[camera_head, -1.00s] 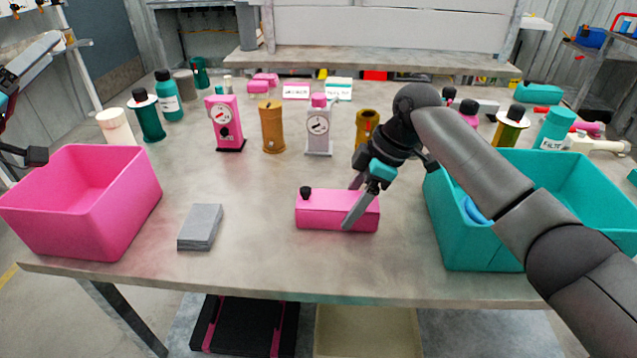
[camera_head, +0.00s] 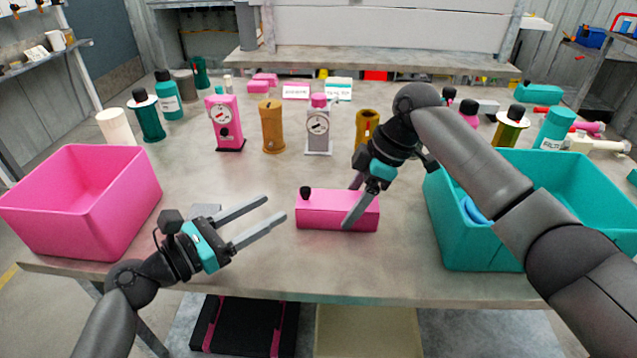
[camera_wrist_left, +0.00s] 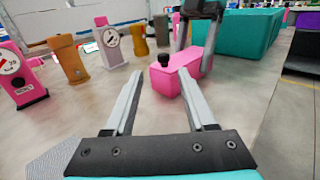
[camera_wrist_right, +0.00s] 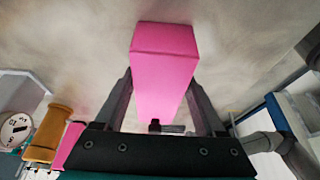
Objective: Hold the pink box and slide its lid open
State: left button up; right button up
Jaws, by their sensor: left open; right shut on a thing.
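The pink box (camera_head: 325,212) lies on the table in front of me, with a black knob (camera_head: 305,192) at the left end of its top. My right gripper (camera_head: 354,203) is shut on the box's right part, one finger on each side. The right wrist view shows the box (camera_wrist_right: 163,75) between the fingers. My left gripper (camera_head: 272,215) is open and empty, left of the box, its fingers pointing at the knob end. In the left wrist view the box (camera_wrist_left: 180,75) and knob (camera_wrist_left: 164,60) lie beyond the fingertips.
A pink bin (camera_head: 110,215) stands at the left and a teal bin (camera_head: 470,240) at the right. Pump-like parts (camera_head: 272,130) and bottles line the back. The table between the box and front edge is clear.

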aim_at(318, 191)
pick_arm(q)
jog(key=shift+d, duration=0.45)
jog(key=shift+w+d, duration=0.25)
jog(key=x, duration=1)
jog(key=shift+w+d, duration=0.25)
jog(key=shift+d, duration=0.05)
grip_shut()
dwell(0.4)
